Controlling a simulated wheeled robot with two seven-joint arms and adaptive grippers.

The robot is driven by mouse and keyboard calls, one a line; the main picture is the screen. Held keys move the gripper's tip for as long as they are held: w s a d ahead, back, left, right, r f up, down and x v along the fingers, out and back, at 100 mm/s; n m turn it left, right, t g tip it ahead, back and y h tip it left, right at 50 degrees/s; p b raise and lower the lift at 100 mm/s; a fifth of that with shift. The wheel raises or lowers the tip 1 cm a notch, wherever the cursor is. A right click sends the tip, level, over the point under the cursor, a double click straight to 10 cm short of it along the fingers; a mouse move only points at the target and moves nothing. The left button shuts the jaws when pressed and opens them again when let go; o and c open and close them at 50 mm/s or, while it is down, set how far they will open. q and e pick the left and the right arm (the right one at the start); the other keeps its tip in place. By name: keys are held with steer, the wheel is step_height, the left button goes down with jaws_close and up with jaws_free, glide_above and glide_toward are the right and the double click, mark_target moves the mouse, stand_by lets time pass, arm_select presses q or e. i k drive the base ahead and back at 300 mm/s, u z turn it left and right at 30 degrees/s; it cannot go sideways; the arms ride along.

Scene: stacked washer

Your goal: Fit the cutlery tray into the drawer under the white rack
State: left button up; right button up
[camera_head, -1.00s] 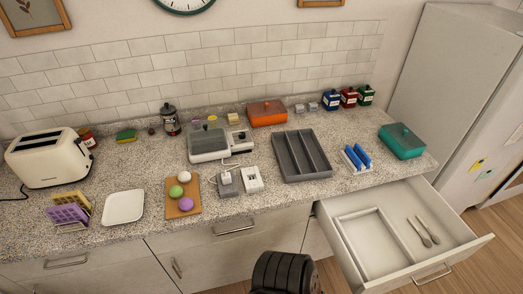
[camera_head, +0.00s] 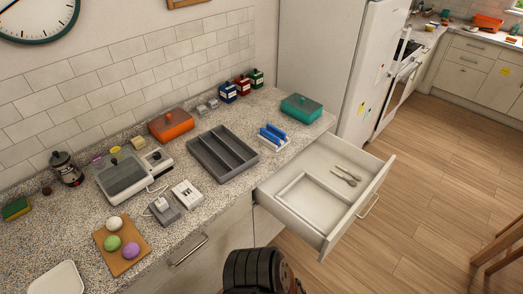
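The grey cutlery tray (camera_head: 222,153) lies on the speckled counter, its long compartments empty, left of the white rack. The white rack (camera_head: 271,146) holds blue items (camera_head: 274,132) and stands near the counter's front edge. The drawer (camera_head: 357,209) below the rack is pulled open. Inside it, a white rectangular frame (camera_head: 281,194) lies on the left part, and two pieces of cutlery (camera_head: 347,174) lie at the right. Neither of my grippers shows. A dark ribbed part of mine (camera_head: 255,270) is at the bottom edge.
A teal-lidded box (camera_head: 302,108) is right of the rack; an orange box (camera_head: 171,124) is behind the tray. Floor (camera_head: 425,205) right of the drawer is clear.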

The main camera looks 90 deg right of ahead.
mark_target(316, 204)
steer(key=z, duration=1.7)
